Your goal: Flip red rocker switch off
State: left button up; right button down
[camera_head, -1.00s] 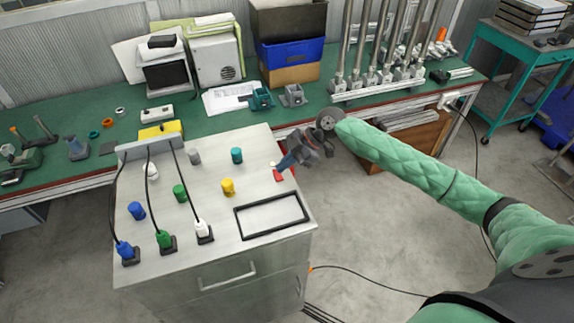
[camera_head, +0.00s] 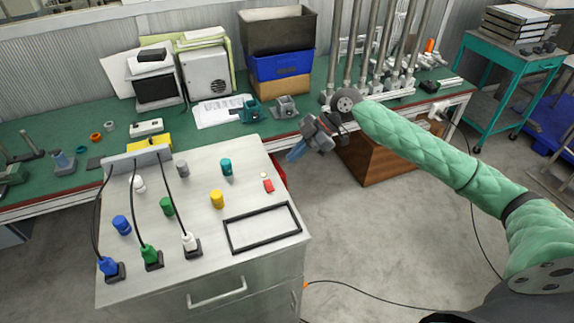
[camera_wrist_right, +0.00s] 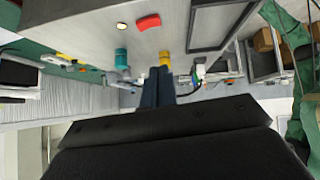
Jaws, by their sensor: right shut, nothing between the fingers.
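The red rocker switch (camera_head: 268,186) is on the grey metal cabinet top (camera_head: 205,240), near its right edge, with a small pale round light (camera_head: 264,175) just behind it. In the right wrist view the red switch (camera_wrist_right: 148,22) shows near the top, beside the lit round light (camera_wrist_right: 122,26). My right gripper (camera_head: 293,155) is shut and empty. It hangs just beyond the cabinet's right edge, up and to the right of the switch and apart from it. Its blue-grey fingers (camera_wrist_right: 157,88) show in the wrist view. My left gripper is not in view.
Blue, green, yellow, teal, white and grey knobs stand on the cabinet, with three cabled plugs at the front left. A black rectangular frame (camera_head: 232,238) lies in front of the switch. The green workbench (camera_head: 180,130) behind holds boxes and metal posts.

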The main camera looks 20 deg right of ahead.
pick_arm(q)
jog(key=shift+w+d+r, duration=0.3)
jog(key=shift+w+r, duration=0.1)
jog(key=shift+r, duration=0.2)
pick_arm(e)
jog(key=shift+s+d+r, duration=0.1)
jog(key=shift+d+r, duration=0.4)
jog(key=shift+d, duration=0.05)
